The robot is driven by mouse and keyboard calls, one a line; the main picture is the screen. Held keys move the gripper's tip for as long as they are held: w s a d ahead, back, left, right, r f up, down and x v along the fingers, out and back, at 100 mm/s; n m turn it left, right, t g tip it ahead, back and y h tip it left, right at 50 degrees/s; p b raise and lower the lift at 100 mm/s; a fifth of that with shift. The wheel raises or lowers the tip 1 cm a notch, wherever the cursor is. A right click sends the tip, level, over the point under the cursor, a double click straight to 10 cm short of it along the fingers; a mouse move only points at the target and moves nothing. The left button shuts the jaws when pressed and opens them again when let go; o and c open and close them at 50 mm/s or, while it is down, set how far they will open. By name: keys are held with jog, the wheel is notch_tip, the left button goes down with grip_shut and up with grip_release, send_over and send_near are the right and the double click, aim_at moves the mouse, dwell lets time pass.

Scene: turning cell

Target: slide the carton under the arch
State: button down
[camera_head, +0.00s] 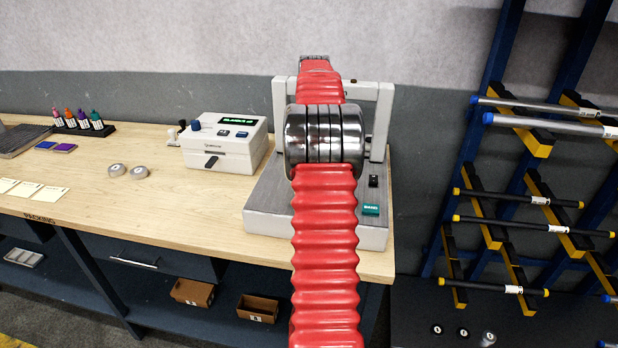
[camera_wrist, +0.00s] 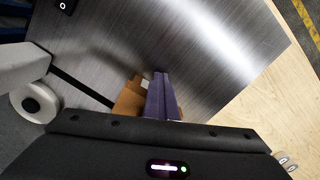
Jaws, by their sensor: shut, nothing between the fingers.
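The arch (camera_head: 385,115) is a pale frame standing at the back of a brushed-metal bed (camera_head: 262,212) on the bench. My red arm crosses in front of it and hides its middle. In the wrist view, the brown carton (camera_wrist: 129,101) lies on the metal bed, with a white patch on it. My gripper's purple fingers (camera_wrist: 161,76) are together and empty, in front of the carton and hiding part of it. I cannot tell whether they touch it. In the head view my arm hides both the carton and the gripper.
A white control box (camera_head: 225,143) stands left of the bed. A green button (camera_head: 371,210) is on the bed's front right. A white roll (camera_wrist: 34,102) shows at the left of the wrist view. A rack of rods (camera_head: 520,205) stands to the right.

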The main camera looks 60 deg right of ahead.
jog(key=shift+w+d+r+h, duration=0.15)
jog(key=shift+d+h, duration=0.25)
jog(key=shift+d, duration=0.6)
jog(key=shift+w+d, duration=0.2)
jog(key=shift+d, duration=0.25)
jog(key=shift+a, duration=0.1)
jog(key=shift+s+a, duration=0.25)
jog(key=shift+a, duration=0.25)
jog(key=shift+s+a, duration=0.2)
jog(key=shift+a, duration=0.55)
notch_tip(320, 180, up, 10)
jog(key=shift+a, duration=0.2)
jog(key=shift+w, duration=0.1)
